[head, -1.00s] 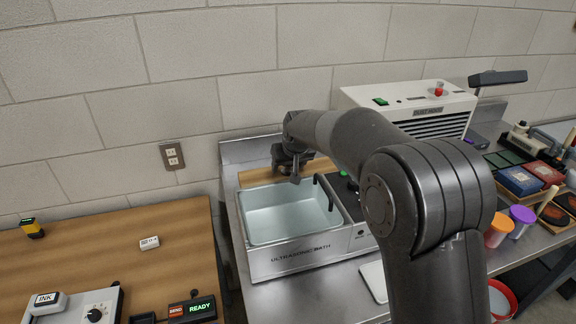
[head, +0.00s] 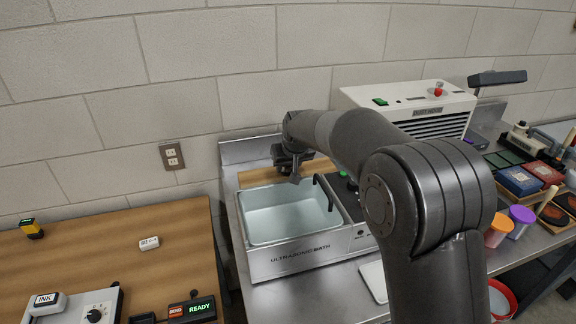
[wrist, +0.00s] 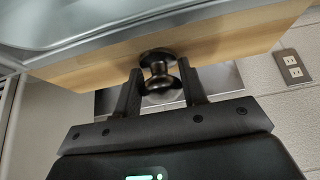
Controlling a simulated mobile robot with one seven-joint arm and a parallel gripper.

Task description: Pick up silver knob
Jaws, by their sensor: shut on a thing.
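The knob (wrist: 160,79) is in the wrist view, between the two fingers of my gripper (wrist: 160,72). It looks dark grey metal here, with a round flange, a narrow neck and a wider rounded end. The flange meets the edge of a wooden board (wrist: 100,70). My gripper is shut on the knob, one finger at each side. In the head view my gripper (head: 296,176) is behind the ultrasonic bath's basin, pointing down near the wooden board (head: 258,174). The knob cannot be made out there.
The ultrasonic bath (head: 290,258) has an open basin and a black handle or pipe on its right. A white machine (head: 400,98) stands at the back right. A wall socket (head: 172,156) is at the left. A wooden table (head: 120,245) is at the left.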

